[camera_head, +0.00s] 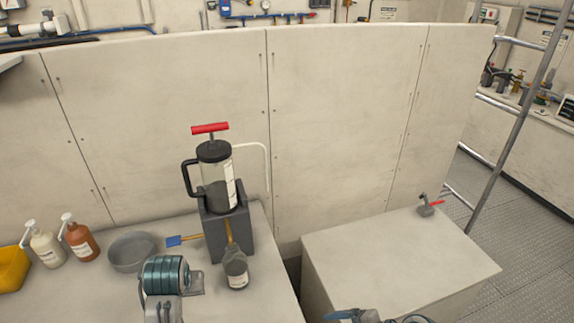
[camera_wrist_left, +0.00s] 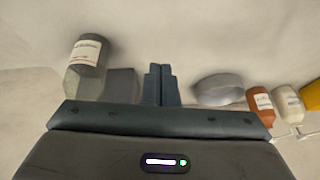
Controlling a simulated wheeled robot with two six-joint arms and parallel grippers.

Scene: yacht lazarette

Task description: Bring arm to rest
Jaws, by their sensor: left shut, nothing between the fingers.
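My left gripper (camera_wrist_left: 160,82) is shut, its two dark fingers together and nothing between them. It hangs over the pale bench top, with a bottle (camera_wrist_left: 87,52) on one side and a grey bowl (camera_wrist_left: 219,89) on the other, touching neither as far as I can tell. In the head view a teal ribbed part of my left arm (camera_head: 165,275) stands low at the left, in front of the bowl (camera_head: 132,251) and bottle (camera_head: 236,271). Only small teal pieces of my right arm (camera_head: 368,316) show at the bottom edge; its gripper is not visible.
A pump canister (camera_head: 216,180) with a red handle stands in a grey block (camera_head: 230,236). A blue brush (camera_head: 178,240), white bottle (camera_head: 46,248), orange bottle (camera_head: 81,241) and yellow bin (camera_head: 12,268) sit leftward. A pale locker (camera_head: 395,262) at right is mostly clear.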

